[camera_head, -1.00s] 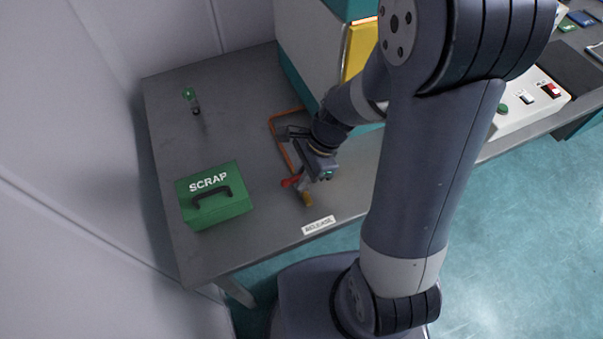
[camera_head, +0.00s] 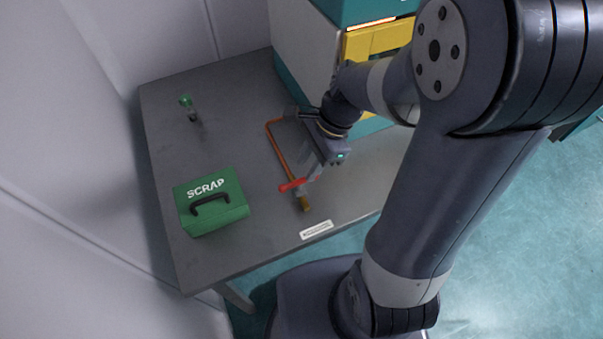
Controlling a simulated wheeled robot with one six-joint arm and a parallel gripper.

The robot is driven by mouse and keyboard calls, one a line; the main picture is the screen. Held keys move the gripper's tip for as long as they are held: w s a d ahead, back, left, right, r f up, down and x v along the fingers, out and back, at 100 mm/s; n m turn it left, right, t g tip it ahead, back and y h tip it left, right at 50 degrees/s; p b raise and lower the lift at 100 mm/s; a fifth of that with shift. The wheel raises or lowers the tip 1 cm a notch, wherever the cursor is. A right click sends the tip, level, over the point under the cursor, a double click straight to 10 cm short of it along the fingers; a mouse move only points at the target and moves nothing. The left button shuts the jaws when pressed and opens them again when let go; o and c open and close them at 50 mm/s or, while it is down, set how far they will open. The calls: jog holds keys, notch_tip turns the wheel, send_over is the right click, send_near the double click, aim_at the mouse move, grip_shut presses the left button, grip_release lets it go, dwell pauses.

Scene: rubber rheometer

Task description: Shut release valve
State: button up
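The release valve has a red lever handle (camera_head: 292,185) on a thin copper pipe (camera_head: 278,146) that runs over the grey table. The handle lies across the pipe, just behind its brass end (camera_head: 304,204). My gripper (camera_head: 315,173) is just right of the handle, its fingertips pointing down toward the table. The fingertips are close to the handle's right end; I cannot tell whether they touch it. The fingers are small and partly hidden by the gripper body, so their opening does not show clearly.
A green SCRAP box (camera_head: 226,218) with a black handle stands left of the valve. A small green-topped object (camera_head: 190,108) stands at the back left. The teal, white and yellow machine (camera_head: 305,45) is behind my arm. A white label (camera_head: 317,230) is at the table's front edge.

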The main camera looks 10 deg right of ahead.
aim_at(299, 180)
jog(key=v, duration=0.4)
jog(key=shift+r, duration=0.1)
jog(key=x, duration=1.1)
jog(key=shift+d+r+n+g+b, duration=0.1)
jog(key=shift+n+g+b, duration=0.25)
jog(key=shift+n, duration=0.45)
